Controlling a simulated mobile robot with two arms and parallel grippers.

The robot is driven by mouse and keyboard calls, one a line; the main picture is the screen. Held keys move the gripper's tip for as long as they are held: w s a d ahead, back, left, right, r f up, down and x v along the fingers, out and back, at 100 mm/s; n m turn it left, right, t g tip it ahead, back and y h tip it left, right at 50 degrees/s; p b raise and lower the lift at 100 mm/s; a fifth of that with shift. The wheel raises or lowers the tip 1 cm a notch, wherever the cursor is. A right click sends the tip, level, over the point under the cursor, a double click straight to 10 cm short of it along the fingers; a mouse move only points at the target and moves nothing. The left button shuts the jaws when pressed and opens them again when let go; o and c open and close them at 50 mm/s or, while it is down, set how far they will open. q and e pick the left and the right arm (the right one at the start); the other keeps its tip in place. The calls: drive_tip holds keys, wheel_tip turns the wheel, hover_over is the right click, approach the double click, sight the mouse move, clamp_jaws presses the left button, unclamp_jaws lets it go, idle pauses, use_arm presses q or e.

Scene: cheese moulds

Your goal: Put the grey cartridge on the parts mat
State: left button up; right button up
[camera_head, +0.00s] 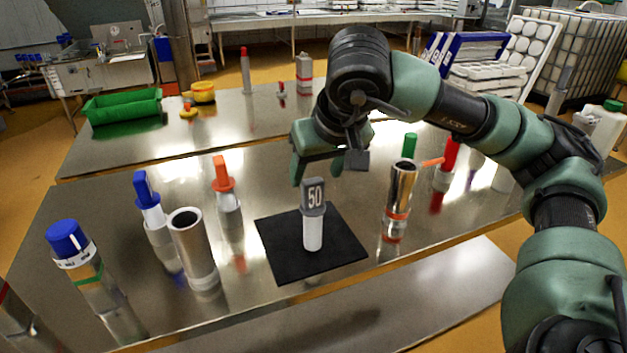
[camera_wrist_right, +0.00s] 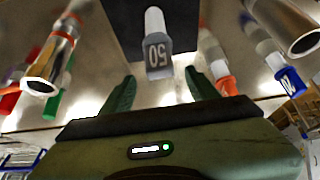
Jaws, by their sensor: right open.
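The grey cartridge (camera_head: 313,198), marked 50 with a white lower body, stands upright on the black parts mat (camera_head: 281,262). In the right wrist view the cartridge (camera_wrist_right: 158,52) shows between and beyond my fingers, with the mat (camera_wrist_right: 122,22) behind it. My right gripper (camera_head: 322,172) is open and empty, just above and behind the cartridge in the head view. In the right wrist view the gripper (camera_wrist_right: 158,92) has its fingers apart, with a gap to the cartridge. My left gripper is not in view.
A metal tube (camera_head: 193,250), an orange-topped cartridge (camera_head: 226,190) and a blue-topped cartridge (camera_head: 149,205) stand left of the mat. A blue-capped bottle (camera_head: 75,250) stands farther left. Another metal tube (camera_head: 401,190) stands right. A green tray (camera_head: 122,106) lies at the back left.

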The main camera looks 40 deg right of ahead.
drive_tip(key=v, duration=0.7)
drive_tip(key=shift+s+a, duration=0.1)
idle(0.4)
